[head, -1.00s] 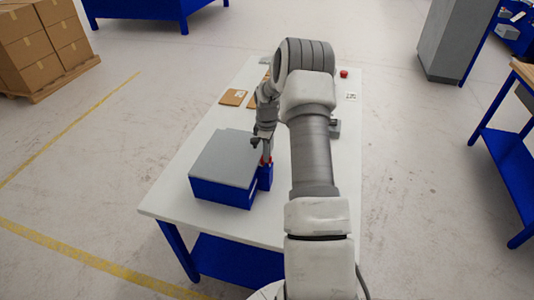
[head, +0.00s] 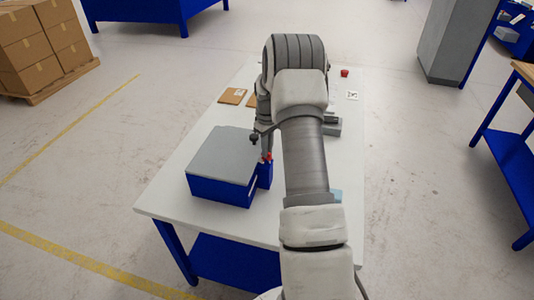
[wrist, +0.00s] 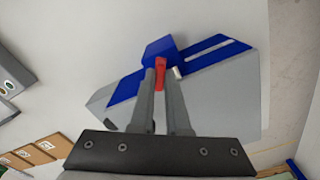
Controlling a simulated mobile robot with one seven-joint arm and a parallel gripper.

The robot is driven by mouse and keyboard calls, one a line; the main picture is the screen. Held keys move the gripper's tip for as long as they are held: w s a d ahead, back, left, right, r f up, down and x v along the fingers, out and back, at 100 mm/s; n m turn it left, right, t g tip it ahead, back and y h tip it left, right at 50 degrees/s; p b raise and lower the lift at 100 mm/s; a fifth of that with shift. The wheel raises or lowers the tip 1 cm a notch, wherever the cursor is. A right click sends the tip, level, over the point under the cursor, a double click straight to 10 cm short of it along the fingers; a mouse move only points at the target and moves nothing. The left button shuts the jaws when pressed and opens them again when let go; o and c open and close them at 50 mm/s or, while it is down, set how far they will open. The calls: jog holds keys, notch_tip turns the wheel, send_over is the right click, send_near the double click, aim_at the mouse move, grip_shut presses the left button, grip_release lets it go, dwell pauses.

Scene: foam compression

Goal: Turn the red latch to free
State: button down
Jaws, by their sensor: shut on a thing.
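The red latch (wrist: 160,74) stands on a small blue block (wrist: 161,47) at the side of a blue box with a grey lid (wrist: 222,100). In the head view the box (head: 222,187) sits on the white table, and the latch (head: 267,157) shows as a small red spot beside it. My gripper (wrist: 162,78) is shut on the red latch, with one finger on each side of it. The fingers partly cover the latch, so its exact angle is hard to tell.
The white table (head: 170,195) is clear at its front left. Brown cards (head: 232,96), a small red object (head: 344,72) and a marker card (head: 352,96) lie toward the back. A grey object (head: 332,126) and a pale blue item (head: 335,195) are partly behind my arm.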

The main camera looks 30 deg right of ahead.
jog(key=m+b, duration=0.2)
jog(key=m, duration=0.3)
jog(key=shift+d+m, duration=0.15)
jog(key=shift+m, duration=0.15)
jog(key=m+b, duration=0.1)
jog(key=m, duration=0.5)
jog(key=shift+d, duration=0.15)
jog(key=c, duration=0.9)
grip_release()
jog(key=shift+s, duration=0.1)
notch_tip(320, 180, up, 18)
jog(key=shift+f, duration=0.25)
